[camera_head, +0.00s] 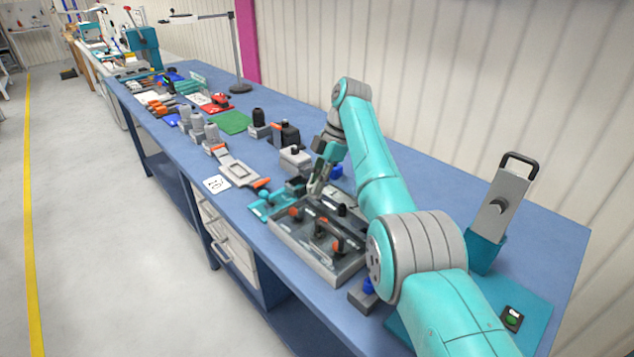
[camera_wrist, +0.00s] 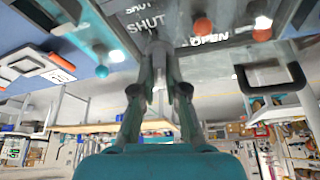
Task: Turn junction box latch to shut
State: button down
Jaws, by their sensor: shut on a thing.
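The junction box (camera_head: 310,262) is a grey box with a dark top, near the front edge of the bench in the head view. In the wrist view its dark top (camera_wrist: 180,18) carries the words SHUT and OPEN in white. My gripper (camera_head: 316,186) reaches down at the far end of the box. In the wrist view my gripper (camera_wrist: 154,42) has its fingertips together beside the word SHUT, with OPEN to the right. It is shut on what appears to be the latch, which the fingers mostly hide. I cannot tell the latch's exact angle.
Orange knobs (camera_wrist: 202,27) and a dark handle (camera_wrist: 272,82) stand near the gripper. Blue-topped parts lie close by. Many parts fill the bench further back.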

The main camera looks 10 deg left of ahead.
jog(key=shift+f, duration=0.1)
dwell(0.3)
jog(key=c, duration=1.2)
grip_release()
notch_tip(320, 180, up, 10)
